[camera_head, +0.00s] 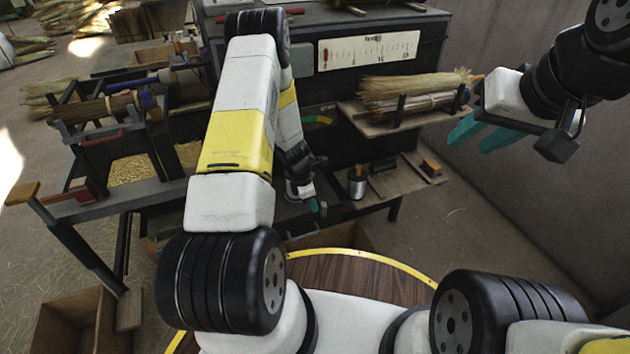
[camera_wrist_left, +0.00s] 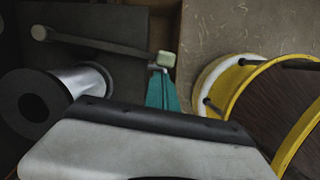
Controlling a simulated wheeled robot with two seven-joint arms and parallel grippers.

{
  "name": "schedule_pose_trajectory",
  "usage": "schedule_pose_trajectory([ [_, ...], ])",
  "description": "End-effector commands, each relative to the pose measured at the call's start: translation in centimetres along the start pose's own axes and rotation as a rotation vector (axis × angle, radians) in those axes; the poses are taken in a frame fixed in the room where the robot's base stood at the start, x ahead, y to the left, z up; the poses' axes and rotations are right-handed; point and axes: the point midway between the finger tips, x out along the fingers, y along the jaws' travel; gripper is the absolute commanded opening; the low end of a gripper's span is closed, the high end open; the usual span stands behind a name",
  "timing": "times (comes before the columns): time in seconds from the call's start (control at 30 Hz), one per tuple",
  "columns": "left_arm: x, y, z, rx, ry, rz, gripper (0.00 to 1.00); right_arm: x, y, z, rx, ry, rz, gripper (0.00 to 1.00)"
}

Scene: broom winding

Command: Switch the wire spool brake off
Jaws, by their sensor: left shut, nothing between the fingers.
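In the left wrist view, a spool of silvery wire (camera_wrist_left: 88,78) with a dark round flange lies at the left. A dark bar (camera_wrist_left: 100,45), apparently the brake lever, runs above it to a pale knob (camera_wrist_left: 165,58). My left gripper (camera_wrist_left: 162,95) is shut and empty, its teal fingertips just below the knob in the picture; I cannot tell whether they touch it. In the head view my left gripper (camera_head: 318,206) is low in front of the bench, and the spool and lever cannot be made out. My right gripper (camera_head: 485,134) is open and empty at the upper right.
The dark bench (camera_head: 340,150) carries a shelf with broom bristles (camera_head: 412,90). A metal can (camera_head: 356,183) stands on a lower shelf (camera_head: 390,184). A wooden crate (camera_head: 75,322) is at the lower left. The floor right of the bench is clear.

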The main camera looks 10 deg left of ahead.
Motion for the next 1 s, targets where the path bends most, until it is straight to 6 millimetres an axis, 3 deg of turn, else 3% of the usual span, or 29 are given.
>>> schedule_pose_trajectory([
  [0.47,0.2,-0.1,1.0,-0.023,-0.001,0.005,0.00,0.0,0.0,0.0,0.000,0.000,0.000,0.38],
  [0.73,1.7,-0.1,6.8,-0.294,0.001,0.076,0.00,0.0,0.0,0.0,0.000,0.000,0.000,0.38],
  [1.0,2.3,0.7,9.6,-0.341,-0.001,0.086,0.00,0.0,0.0,0.0,0.000,0.000,0.000,0.38],
])
